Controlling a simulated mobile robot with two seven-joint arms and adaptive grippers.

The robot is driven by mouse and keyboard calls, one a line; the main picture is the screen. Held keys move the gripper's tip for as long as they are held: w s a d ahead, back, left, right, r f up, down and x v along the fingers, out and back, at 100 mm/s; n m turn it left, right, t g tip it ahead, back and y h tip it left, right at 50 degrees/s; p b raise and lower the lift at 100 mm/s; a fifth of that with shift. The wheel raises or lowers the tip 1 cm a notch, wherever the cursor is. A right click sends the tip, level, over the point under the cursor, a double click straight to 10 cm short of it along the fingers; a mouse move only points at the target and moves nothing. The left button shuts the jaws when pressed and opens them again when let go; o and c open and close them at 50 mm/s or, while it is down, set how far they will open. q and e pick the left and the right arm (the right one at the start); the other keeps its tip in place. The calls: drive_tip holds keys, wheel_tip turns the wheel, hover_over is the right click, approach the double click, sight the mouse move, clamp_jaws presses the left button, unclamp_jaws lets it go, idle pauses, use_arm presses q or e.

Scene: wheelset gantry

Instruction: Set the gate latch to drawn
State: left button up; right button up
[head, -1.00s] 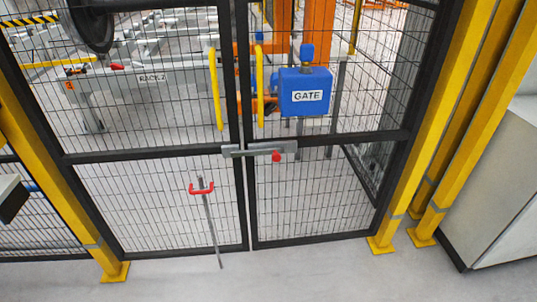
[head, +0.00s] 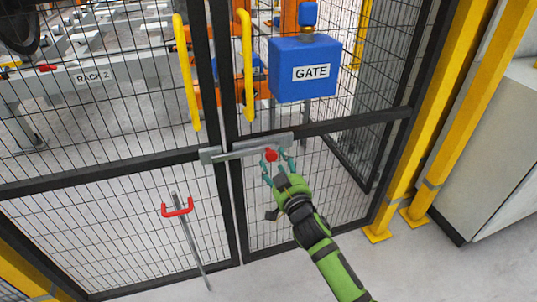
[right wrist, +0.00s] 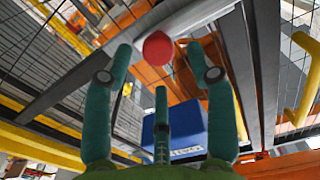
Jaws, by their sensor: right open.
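The gate latch (head: 235,150) is a grey metal bar lying across the meeting stiles of the two mesh gate leaves, reaching the left leaf's plate. Its red knob (head: 271,155) is near its right end. My right gripper (head: 277,166) is just below and in front of the knob, fingers pointing up at it. In the right wrist view the red knob (right wrist: 158,47) sits between the tips of the open teal fingers (right wrist: 163,70). I cannot tell whether any finger touches it. My left gripper is not in view.
A blue box labelled GATE (head: 304,70) is on the right leaf above the latch. Yellow handles (head: 187,75) stand on both leaves. A red-handled drop rod (head: 178,208) is on the left leaf. Yellow posts (head: 430,130) and a grey cabinet (head: 505,150) are at right.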

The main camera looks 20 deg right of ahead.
sight(272, 157)
drive_tip(key=w, duration=0.3)
drive_tip(key=shift+w+a+f, duration=0.1)
drive_tip(key=shift+w, duration=0.7)
drive_tip(key=shift+c, duration=0.4)
drive_tip(key=c, duration=0.7)
clamp_jaws()
drive_tip(key=d, duration=0.1)
drive_tip(key=d+p, duration=0.1)
drive_tip(key=d, duration=0.3)
drive_tip(key=shift+w+r, duration=0.15)
drive_tip(key=shift+r, duration=0.15)
drive_tip(key=shift+d+p, duration=0.35)
drive_tip(key=shift+d, duration=0.4)
drive_tip(key=o, duration=0.8)
unclamp_jaws()
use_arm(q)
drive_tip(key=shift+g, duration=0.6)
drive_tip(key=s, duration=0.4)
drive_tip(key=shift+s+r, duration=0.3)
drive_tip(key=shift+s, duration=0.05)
use_arm(e)
drive_tip(key=s, duration=1.2)
drive_tip(key=shift+d+f, duration=0.1)
drive_tip(key=shift+d, duration=0.15)
